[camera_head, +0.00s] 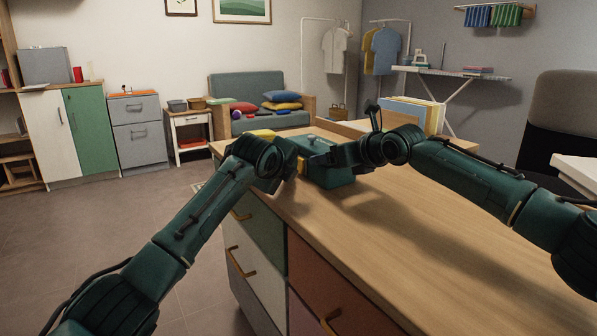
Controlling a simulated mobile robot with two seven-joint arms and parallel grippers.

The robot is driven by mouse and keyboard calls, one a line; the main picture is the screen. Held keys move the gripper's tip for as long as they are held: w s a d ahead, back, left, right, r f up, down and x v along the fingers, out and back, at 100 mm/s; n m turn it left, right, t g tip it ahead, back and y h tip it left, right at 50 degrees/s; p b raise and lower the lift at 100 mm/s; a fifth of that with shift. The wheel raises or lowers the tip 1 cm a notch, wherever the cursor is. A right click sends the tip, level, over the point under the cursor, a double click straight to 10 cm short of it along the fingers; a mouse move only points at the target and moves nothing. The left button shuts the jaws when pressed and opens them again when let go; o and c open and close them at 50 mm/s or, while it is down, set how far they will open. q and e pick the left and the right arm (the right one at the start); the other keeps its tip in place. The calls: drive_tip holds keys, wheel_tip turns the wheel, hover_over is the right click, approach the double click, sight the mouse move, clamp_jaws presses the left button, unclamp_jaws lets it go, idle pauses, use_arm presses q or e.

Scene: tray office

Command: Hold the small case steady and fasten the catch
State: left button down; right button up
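The desk top (430,235) is clear to the right and front of the case. A file holder with folders (415,114) stands behind my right wrist. The desk's left edge drops off close to the case, above drawers with brass handles (240,262).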

use_arm(q)
drive_tip(key=shift+d, duration=0.1)
idle(0.7)
drive_tip(key=shift+w+d, duration=0.2)
drive_tip(key=shift+d, duration=0.05)
drive_tip(key=shift+w+d+f, duration=0.1)
drive_tip(key=shift+w+d, duration=0.05)
drive_tip(key=shift+d, duration=0.1)
idle(0.6)
idle(0.3)
drive_tip(key=shift+s+a, duration=0.4)
drive_tip(key=shift+a, duration=0.25)
drive_tip(key=shift+s+a+r, duration=0.15)
drive_tip(key=shift+s+a, duration=0.25)
drive_tip(key=shift+a, duration=0.3)
drive_tip(key=shift+s+a+r, duration=0.1)
drive_tip(key=shift+s+a, duration=0.35)
drive_tip(key=shift+a, duration=0.3)
drive_tip(key=shift+s+a+r, duration=0.15)
drive_tip(key=shift+s+a, duration=0.25)
drive_tip(key=shift+a, duration=0.3)
use_arm(e)
drive_tip(key=o, duration=1.1)
